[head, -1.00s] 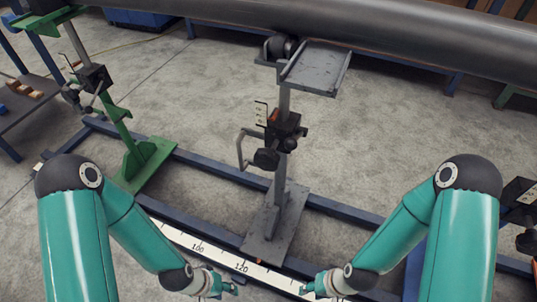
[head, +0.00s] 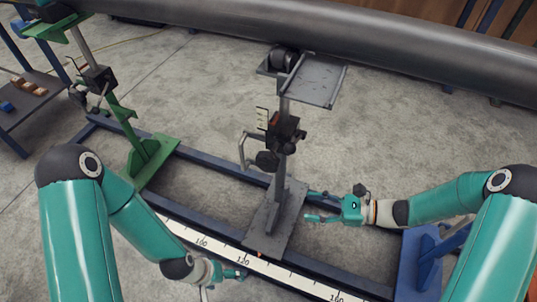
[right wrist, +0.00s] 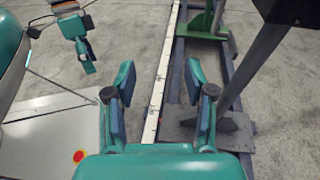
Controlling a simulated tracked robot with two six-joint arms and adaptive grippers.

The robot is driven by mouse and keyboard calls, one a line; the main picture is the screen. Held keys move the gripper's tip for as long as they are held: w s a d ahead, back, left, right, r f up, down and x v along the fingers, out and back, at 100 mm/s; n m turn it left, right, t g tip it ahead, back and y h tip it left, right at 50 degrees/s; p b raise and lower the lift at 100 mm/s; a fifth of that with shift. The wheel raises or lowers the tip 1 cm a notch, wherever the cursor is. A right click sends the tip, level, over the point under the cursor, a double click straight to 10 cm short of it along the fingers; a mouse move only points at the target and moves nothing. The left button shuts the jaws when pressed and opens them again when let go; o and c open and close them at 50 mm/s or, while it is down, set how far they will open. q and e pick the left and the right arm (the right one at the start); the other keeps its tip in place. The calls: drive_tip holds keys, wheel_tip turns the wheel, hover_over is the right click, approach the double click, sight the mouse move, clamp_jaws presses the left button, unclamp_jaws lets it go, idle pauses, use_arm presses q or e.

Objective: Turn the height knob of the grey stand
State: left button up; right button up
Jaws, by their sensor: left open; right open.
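The grey stand (head: 283,182) rises from a flat base plate on the blue rails, in the middle of the head view. Its post carries a black clamp block with a dark round knob (head: 267,160) on its left and a bent grey handle (head: 245,150). My right gripper (head: 318,207) is open and empty, low and to the right of the post, apart from the knob. My left gripper (head: 230,281) is open and empty near the scale, lower left.
A large grey pipe (head: 400,50) spans the back, above the stand's tray (head: 318,88). A green stand (head: 150,155) is at left. A white scale strip (head: 285,278) runs along the rails (head: 345,228). A side table (head: 40,98) is far left.

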drive_tip(key=w+d+r+m+t+y, duration=0.1)
drive_tip(key=w+d+r+m+t, duration=0.15)
drive_tip(key=w+r, duration=0.3)
drive_tip(key=b, duration=0.2)
approach(267, 161)
drive_tip(key=shift+t, duration=0.45)
drive_tip(key=x, duration=0.3)
drive_tip(key=f+x, duration=0.1)
drive_tip(key=x, duration=0.3)
drive_tip(key=f+x, duration=0.1)
drive_tip(key=x, duration=0.2)
drive_tip(key=shift+w, duration=0.5)
clamp_jaws()
drive_tip(key=g+h+p, duration=0.1)
drive_tip(key=p, duration=0.2)
drive_tip(key=shift+a+r+n+p, duration=0.15)
drive_tip(key=shift+r+n+p, duration=0.1)
drive_tip(key=shift+r+p, duration=0.15)
drive_tip(key=shift+f+h+p, duration=0.3)
drive_tip(key=shift+h+p, duration=0.05)
drive_tip(key=shift+h, duration=0.25)
drive_tip(key=shift+f, duration=0.15)
